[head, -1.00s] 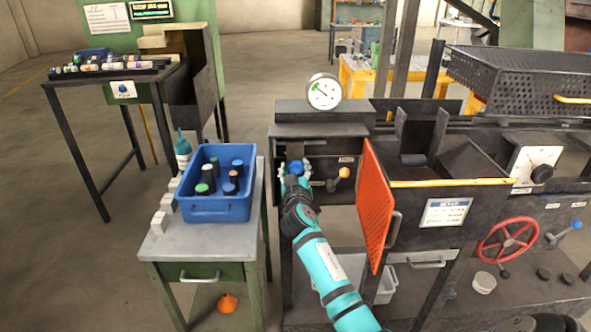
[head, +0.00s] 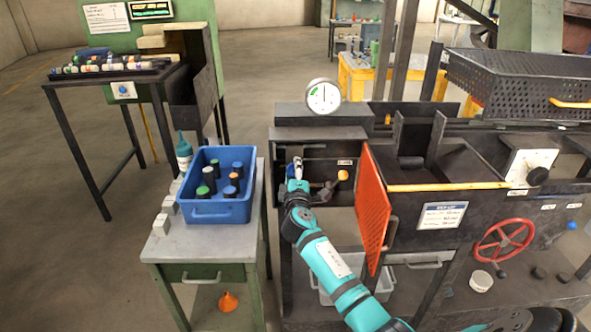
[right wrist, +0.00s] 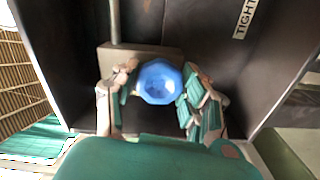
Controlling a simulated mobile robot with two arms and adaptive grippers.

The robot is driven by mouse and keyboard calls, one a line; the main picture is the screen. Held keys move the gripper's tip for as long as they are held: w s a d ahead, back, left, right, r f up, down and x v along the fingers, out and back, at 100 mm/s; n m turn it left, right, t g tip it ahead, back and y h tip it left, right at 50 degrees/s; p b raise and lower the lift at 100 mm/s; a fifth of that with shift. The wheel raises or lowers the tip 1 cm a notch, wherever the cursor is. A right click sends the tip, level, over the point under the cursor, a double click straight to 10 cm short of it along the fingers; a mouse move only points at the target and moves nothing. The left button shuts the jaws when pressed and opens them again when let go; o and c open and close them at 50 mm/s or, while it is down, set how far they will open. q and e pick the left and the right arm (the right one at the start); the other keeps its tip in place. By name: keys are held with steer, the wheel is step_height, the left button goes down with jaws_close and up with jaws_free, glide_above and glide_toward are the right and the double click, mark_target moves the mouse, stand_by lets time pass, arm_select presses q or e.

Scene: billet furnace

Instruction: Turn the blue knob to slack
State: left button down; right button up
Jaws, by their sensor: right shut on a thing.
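The blue knob (right wrist: 158,82) sits on a block inside a dark recess and is faceted. In the right wrist view my right gripper (right wrist: 160,100) has its fingers on both sides of the knob, shut on it. In the head view the gripper (head: 296,172) reaches into the dark recess left of the orange panel, and the knob (head: 291,171) is mostly covered by it. A sign reading TIGHT (right wrist: 244,18) is on the recess wall. A round white gauge (head: 323,96) stands above, its thin needle near upright. My left gripper is not in view.
The orange perforated panel (head: 373,210) stands close to the right of my arm. A blue bin (head: 222,209) with several cylinders is on the table to the left. A red handwheel (head: 504,239) is farther right.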

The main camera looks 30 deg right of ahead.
steer(key=n+p, duration=0.1)
steer(key=n, duration=0.3)
steer(key=shift+r+n+p, duration=0.1)
steer(key=shift+n+p, duration=0.2)
steer(key=shift+p, duration=0.05)
steer(key=shift+n+p, duration=0.55)
steer(key=shift+n, duration=0.85)
steer(key=o, duration=1.2)
steer(key=v, duration=1.2)
steer(key=shift+s, duration=0.1)
